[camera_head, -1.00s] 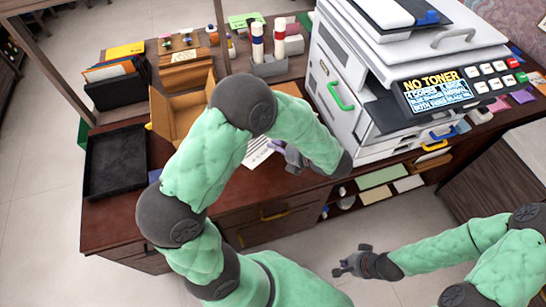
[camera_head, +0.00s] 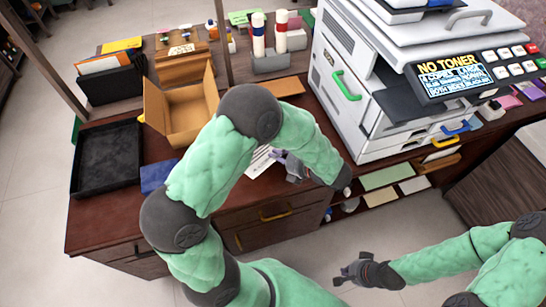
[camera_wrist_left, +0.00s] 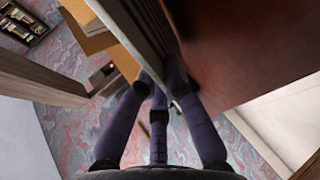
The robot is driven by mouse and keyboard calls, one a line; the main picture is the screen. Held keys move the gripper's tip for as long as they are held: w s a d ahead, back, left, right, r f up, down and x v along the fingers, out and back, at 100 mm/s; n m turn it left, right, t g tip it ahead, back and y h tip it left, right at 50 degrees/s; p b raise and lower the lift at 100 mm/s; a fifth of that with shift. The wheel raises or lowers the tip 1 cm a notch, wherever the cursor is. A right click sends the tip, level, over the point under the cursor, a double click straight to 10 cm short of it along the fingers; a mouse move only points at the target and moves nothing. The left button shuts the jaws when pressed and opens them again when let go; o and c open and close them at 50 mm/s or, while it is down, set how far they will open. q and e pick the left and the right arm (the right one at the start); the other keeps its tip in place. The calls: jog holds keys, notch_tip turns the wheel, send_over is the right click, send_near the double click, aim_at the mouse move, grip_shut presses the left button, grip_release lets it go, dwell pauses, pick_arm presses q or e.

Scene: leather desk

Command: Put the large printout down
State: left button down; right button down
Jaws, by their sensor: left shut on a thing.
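The large printout (camera_head: 262,160), a white sheet with dark print, shows beside my left forearm over the front part of the desk. Most of it is hidden behind my arm. My left gripper (camera_head: 283,158) is at its right edge, shut on it; the fingertips are small and partly hidden. I cannot tell whether the sheet touches the desk top. In the left wrist view my dark fingers (camera_wrist_left: 160,95) come together near a brown desk surface; the sheet is not clear there. My right gripper (camera_head: 345,272) is empty with fingers apart, over the floor in front of the desk.
A black tray (camera_head: 107,160), a blue item (camera_head: 158,175) and an open cardboard box (camera_head: 183,125) are on the left of the desk (camera_head: 100,222). A white printer (camera_head: 345,110) reading NO TONER stands right. Bottles and holders line the back. Bare desk shows at front left.

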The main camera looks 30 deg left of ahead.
pick_arm(q)
jog(key=shift+f, duration=0.1)
jog(key=c, duration=1.5)
grip_release()
jog(key=p+v, duration=0.4)
jog(key=v, duration=0.4)
jog(key=shift+p, duration=0.35)
